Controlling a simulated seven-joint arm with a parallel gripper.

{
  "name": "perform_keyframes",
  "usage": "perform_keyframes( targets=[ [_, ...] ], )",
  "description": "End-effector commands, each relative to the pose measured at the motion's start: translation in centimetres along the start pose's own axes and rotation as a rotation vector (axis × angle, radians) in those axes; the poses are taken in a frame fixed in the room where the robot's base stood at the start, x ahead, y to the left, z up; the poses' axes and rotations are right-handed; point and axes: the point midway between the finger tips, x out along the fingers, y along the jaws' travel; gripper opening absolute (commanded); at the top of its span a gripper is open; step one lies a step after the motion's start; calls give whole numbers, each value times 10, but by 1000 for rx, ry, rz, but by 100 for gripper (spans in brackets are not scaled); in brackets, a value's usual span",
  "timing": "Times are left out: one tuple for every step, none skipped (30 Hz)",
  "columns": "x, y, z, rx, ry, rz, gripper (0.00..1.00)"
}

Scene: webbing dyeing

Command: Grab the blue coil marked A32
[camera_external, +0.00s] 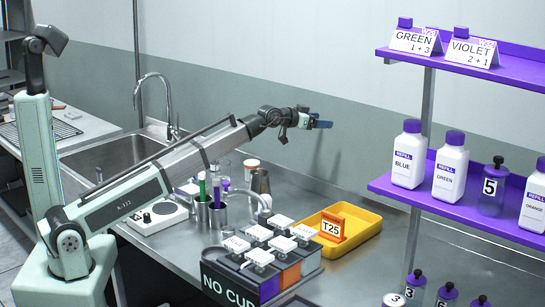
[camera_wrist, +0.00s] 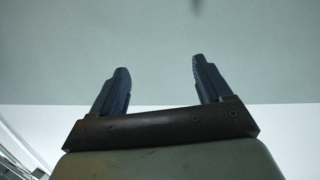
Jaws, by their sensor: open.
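My gripper (camera_external: 318,124) is raised above the counter, in front of the wall, and points to the right. In the wrist view my gripper (camera_wrist: 160,68) is open, its two dark fingers apart with nothing between them. I cannot make out a blue coil marked A32.
A purple shelf (camera_external: 395,190) with bottles is at right; a sink (camera_external: 105,165) is behind.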

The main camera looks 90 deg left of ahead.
Motion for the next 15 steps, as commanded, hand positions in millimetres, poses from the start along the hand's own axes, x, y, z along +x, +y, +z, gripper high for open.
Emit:
perform_keyframes(
  targets=[
    [-5,-32,16,-32,-72,-29,78],
    [-8,-48,25,-54,-116,-45,78],
    [-13,-69,38,-81,-175,-66,78],
    [-17,-84,48,-104,-218,-82,78],
    [-23,-100,57,-127,-262,-99,78],
    [-30,-120,70,-158,-319,-122,78],
    [-37,-134,79,-183,-361,-140,78],
    [-45,-149,88,-208,-404,-159,78],
    [-55,-167,100,-244,-460,-184,78],
    [-64,-181,109,-270,-502,-203,78],
    [-73,-194,118,-299,-543,-223,78],
    [-86,-211,130,-336,-597,-250,78],
    [-97,-224,138,-365,-639,-270,78],
    [-108,-236,146,-395,-679,-292,78],
    [-123,-251,157,-434,-733,-320,78]
  ],
)
